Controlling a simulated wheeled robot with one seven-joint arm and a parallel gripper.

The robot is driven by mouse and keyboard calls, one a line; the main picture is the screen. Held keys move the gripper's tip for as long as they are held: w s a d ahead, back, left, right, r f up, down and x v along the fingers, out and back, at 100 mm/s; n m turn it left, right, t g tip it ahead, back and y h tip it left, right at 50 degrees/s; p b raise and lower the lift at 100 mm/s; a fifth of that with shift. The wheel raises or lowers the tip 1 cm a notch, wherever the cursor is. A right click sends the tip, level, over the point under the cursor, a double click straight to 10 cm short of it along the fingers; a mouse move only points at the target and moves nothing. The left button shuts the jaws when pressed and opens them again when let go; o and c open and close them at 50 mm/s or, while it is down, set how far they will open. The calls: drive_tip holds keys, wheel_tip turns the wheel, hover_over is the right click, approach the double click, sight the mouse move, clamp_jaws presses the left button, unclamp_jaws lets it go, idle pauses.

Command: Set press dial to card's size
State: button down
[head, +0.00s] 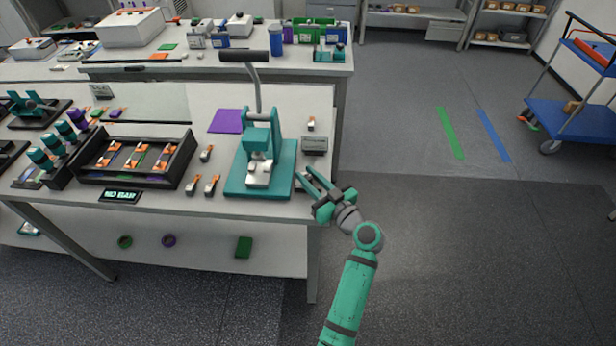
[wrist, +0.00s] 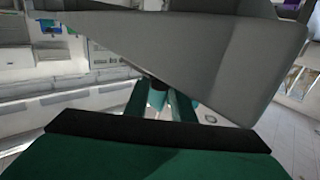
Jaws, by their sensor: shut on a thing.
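The teal press (head: 262,160) stands on its flat base at the right end of the front bench, with a long lever and dark handle above it. My gripper (head: 304,174) is at the right edge of this base, low over the bench corner. In the wrist view its two teal fingers (wrist: 168,104) are closed around a small part, mostly hidden; by its place it seems to be the press dial. No dial marks are readable. A purple sheet (head: 226,120) lies behind the press; I cannot tell whether it is the card, and no size is readable.
A small grey box (head: 314,145) sits just behind my gripper. Orange-tipped pieces (head: 192,184) lie left of the press, near a dark tray (head: 136,181) and a small sign (head: 121,196). The floor to the right is open, with a blue cart (head: 570,118) beyond.

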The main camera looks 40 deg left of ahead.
drive_tip(key=shift+n+g+y, duration=0.4)
drive_tip(key=shift+n+g, duration=0.8)
drive_tip(key=shift+g, duration=0.6)
drive_tip(key=shift+f+g, duration=0.1)
drive_tip(key=shift+g, duration=0.2)
drive_tip(key=c, duration=1.5)
unclamp_jaws()
drive_tip(key=d, duration=1)
drive_tip(key=shift+s+d, duration=0.3)
drive_tip(key=shift+d, duration=0.1)
drive_tip(key=shift+w, duration=0.1)
